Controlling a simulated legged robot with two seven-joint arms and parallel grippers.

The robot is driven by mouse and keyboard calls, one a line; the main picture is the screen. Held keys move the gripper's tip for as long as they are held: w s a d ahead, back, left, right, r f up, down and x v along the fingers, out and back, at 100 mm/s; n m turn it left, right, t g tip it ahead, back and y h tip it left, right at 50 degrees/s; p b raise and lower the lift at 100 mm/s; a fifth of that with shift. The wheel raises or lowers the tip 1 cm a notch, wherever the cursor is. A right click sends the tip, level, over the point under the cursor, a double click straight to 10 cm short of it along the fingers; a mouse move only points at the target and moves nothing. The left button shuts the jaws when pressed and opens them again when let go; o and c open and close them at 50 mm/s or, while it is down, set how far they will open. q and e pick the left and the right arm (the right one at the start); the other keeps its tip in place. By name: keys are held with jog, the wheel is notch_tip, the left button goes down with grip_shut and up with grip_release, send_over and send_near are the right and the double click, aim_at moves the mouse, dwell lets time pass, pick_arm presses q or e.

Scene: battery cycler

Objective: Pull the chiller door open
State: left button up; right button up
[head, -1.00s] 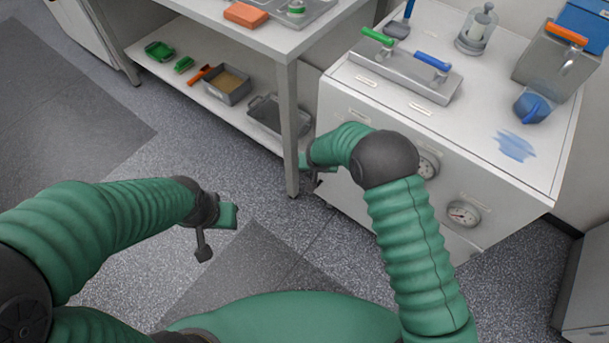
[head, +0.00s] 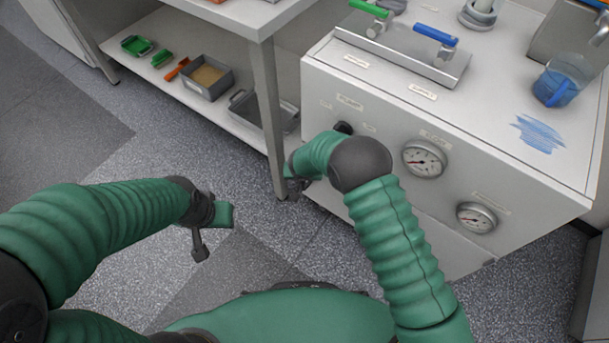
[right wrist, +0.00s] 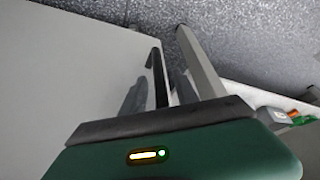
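The chiller appears to be the white cabinet (head: 400,150) at the right of the head view, with two round gauges and a dark knob on its front. A pale front panel also fills the left of the right wrist view (right wrist: 60,80). No open door gap shows. My right gripper (head: 296,184) is at the cabinet's left front edge, beside a table leg, mostly hidden behind my arm. My left gripper (head: 211,232) hangs over bare floor, touching nothing.
A metal table leg (head: 268,120) stands close left of my right gripper. The lower shelf (head: 180,100) holds trays and small tools. Floor in front is clear.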

jog(key=shift+a, duration=0.1)
jog(key=shift+c, duration=0.4)
grip_shut()
dwell(0.8)
